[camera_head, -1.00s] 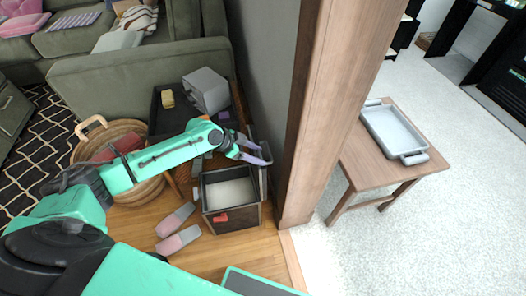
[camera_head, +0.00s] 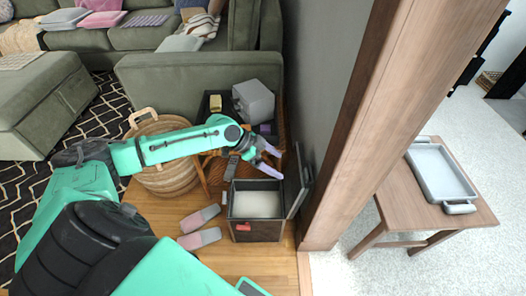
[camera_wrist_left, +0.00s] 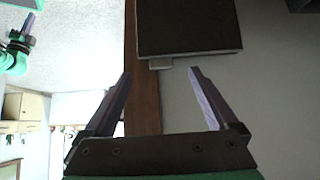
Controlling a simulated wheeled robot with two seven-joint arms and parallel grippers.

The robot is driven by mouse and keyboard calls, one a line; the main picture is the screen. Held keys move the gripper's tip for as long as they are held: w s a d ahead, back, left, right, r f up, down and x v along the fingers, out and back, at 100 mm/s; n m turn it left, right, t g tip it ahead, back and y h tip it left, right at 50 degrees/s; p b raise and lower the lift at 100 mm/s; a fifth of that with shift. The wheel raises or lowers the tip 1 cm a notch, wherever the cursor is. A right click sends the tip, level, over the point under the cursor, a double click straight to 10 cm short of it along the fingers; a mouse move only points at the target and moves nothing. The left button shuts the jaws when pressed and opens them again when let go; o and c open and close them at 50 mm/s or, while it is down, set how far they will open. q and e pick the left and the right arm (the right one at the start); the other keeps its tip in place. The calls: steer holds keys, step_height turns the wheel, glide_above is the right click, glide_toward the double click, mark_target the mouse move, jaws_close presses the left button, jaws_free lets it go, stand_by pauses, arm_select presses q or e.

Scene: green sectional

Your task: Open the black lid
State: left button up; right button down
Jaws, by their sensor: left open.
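The box (camera_head: 257,230) stands on the wood floor, with its top uncovered and a pale inside showing. Its black lid (camera_head: 298,182) stands up at the box's right side, beside the grey wall. A red piece (camera_head: 244,227) is on the box's front. My left gripper (camera_head: 279,165) is open and empty, above the back of the box and left of the lid, apparently apart from it. In the left wrist view my open fingers (camera_wrist_left: 160,72) have nothing between them; a dark panel (camera_wrist_left: 188,28), probably the lid, shows beyond them.
A wooden post (camera_head: 345,130) and grey wall (camera_head: 325,75) bound the box's right side. A wicker basket (camera_head: 165,180), pink-soled shoes (camera_head: 200,228) and a grey bin (camera_head: 254,101) lie nearby. A side table (camera_head: 420,205) with a tray (camera_head: 440,175) stands right of the post.

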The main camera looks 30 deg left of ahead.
arm_select(q)
steer(key=v, duration=0.7)
steer(key=shift+p, duration=0.4)
arm_select(e)
steer(key=s, duration=0.2)
steer(key=shift+s+d+f, duration=0.1)
steer(key=shift+s+d, duration=0.15)
steer(key=shift+s, duration=0.05)
arm_select(q)
steer(key=shift+w, duration=0.1)
